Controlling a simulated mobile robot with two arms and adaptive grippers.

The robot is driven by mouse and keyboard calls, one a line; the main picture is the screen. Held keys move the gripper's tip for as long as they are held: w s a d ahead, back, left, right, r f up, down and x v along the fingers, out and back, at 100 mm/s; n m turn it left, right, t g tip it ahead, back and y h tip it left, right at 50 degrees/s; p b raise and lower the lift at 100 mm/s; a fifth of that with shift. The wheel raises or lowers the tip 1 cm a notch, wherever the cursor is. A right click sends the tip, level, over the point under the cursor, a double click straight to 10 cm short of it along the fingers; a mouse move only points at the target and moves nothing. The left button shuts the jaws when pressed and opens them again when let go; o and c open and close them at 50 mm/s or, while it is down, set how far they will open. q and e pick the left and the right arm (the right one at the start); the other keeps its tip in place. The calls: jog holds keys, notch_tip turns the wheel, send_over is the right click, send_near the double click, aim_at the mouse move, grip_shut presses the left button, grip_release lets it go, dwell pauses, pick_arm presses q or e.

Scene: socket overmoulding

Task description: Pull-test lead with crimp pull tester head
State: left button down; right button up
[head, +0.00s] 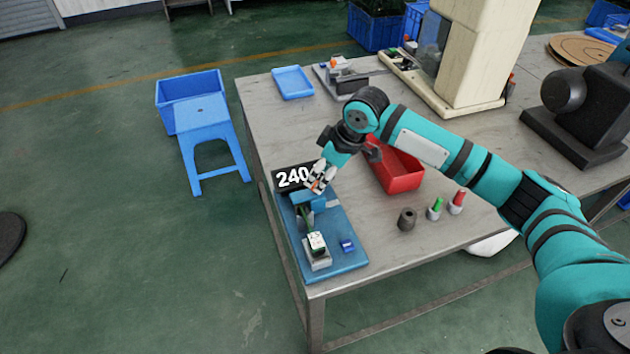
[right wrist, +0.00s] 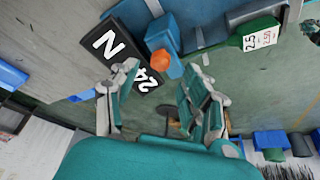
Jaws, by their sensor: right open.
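A blue crimp pull tester head (head: 303,199) stands on a blue board (head: 345,268) at the table's left edge. Beside it is a black display (head: 287,178) reading 240, with an N in the right wrist view (right wrist: 108,44). A green lead piece with a white tag (head: 317,241) sits at a grey block (head: 318,262); the tag (right wrist: 260,40) also shows in the right wrist view. My right gripper (head: 318,183) is open over the tester head. In the right wrist view, an orange-tipped blue block (right wrist: 165,45) lies beyond the parted fingers (right wrist: 165,88). My left gripper is not visible.
A small blue block (head: 347,245) lies on the board. A red bin (head: 405,180) is partly behind my right arm. A grey cylinder (head: 407,219) and green and red-topped bottles (head: 436,209) stand right of the board. A blue tray (head: 293,83) lies at the back; a blue stool (head: 205,120) stands left.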

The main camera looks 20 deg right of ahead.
aim_at(316, 183)
jog(key=x, duration=0.4)
jog(key=shift+w, duration=0.1)
jog(key=shift+f, duration=0.15)
jog(key=shift+a+f, duration=0.1)
jog(key=c, duration=0.9)
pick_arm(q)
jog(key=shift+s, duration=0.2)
pick_arm(e)
grip_shut()
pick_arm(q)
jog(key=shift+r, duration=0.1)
